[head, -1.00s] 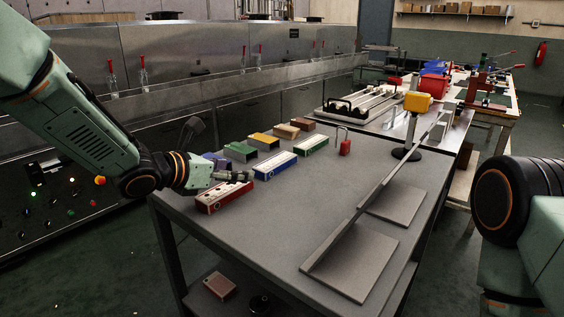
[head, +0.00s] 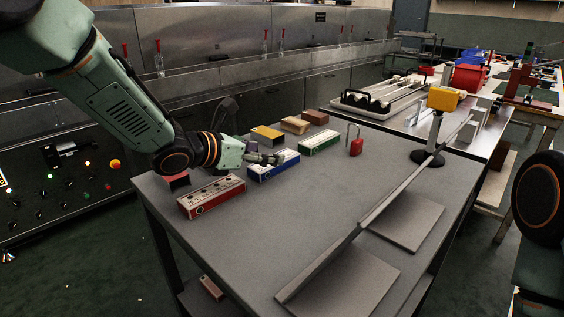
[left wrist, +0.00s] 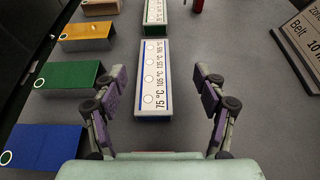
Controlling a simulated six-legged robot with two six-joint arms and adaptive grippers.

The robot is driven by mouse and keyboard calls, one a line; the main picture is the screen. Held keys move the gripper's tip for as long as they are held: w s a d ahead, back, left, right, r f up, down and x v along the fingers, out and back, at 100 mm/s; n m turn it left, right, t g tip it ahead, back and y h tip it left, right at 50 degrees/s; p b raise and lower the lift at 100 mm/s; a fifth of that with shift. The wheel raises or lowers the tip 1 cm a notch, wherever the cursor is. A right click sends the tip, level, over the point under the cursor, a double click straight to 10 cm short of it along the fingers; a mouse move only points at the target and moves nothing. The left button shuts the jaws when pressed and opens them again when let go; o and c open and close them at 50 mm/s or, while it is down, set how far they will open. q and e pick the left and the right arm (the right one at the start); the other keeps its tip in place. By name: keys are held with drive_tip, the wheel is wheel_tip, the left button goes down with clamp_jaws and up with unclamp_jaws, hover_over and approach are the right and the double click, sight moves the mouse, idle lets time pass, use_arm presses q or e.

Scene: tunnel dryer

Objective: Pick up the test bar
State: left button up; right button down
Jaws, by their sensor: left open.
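Three white-topped bars lie in a row on the grey table: one with red sides (head: 212,197), one with blue sides (head: 273,170) and one with green sides (head: 319,143). My left gripper (head: 268,158) is at the blue-sided bar in the head view. In the left wrist view the blue-sided bar (left wrist: 155,78) shows printed temperatures and round spots. Its near end lies between the open, empty fingers of my left gripper (left wrist: 160,86), with a gap on each side. The green-sided bar (left wrist: 155,14) lies beyond it. My right gripper is out of view.
Coloured blocks, including a yellow one (head: 267,135) and a brown one (head: 315,117), stand behind the bars. A red padlock (head: 355,147) lies right of the green-sided bar. A long upright panel (head: 375,212) crosses the table's right side. The front middle is clear.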

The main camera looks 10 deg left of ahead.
use_arm(q)
drive_tip(key=shift+w+f, duration=0.2)
drive_tip(key=shift+w, duration=0.1)
drive_tip(key=b+x, duration=0.1)
drive_tip(key=x, duration=0.3)
drive_tip(key=b+x, duration=0.1)
drive_tip(key=x, duration=0.2)
drive_tip(key=shift+a+f+b, duration=0.3)
drive_tip(key=shift+f+b, duration=0.05)
drive_tip(key=shift+f, duration=0.05)
drive_tip(key=shift+r, duration=0.15)
drive_tip(key=shift+c, duration=0.5)
drive_tip(key=c, duration=1.2)
